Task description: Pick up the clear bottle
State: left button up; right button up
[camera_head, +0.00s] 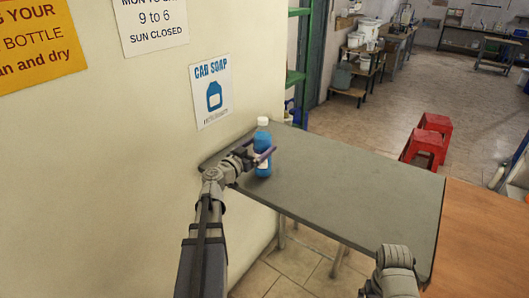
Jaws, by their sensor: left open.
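A bottle (263,140) with a white cap and blue contents or body stands upright at the far left corner of the grey table (340,185), near the wall. It is the only bottle I make out on this table. My left gripper (265,157) is open at the bottle's middle, with its purple-tinted fingers close around or beside it. I cannot tell whether the fingers touch the bottle. My right arm shows at the bottom right, above the table's near edge; its gripper fingers do not show.
The rest of the grey tabletop is bare. An orange-brown wooden surface (485,235) adjoins it on the right. Red stools (424,150) stand beyond the table on open floor.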

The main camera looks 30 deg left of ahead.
pick_arm(q)
jog(key=shift+w+d+f, duration=0.15)
jog(key=shift+w, duration=2.55)
jog(key=shift+s, duration=0.1)
jog(key=shift+c, duration=0.6)
grip_shut()
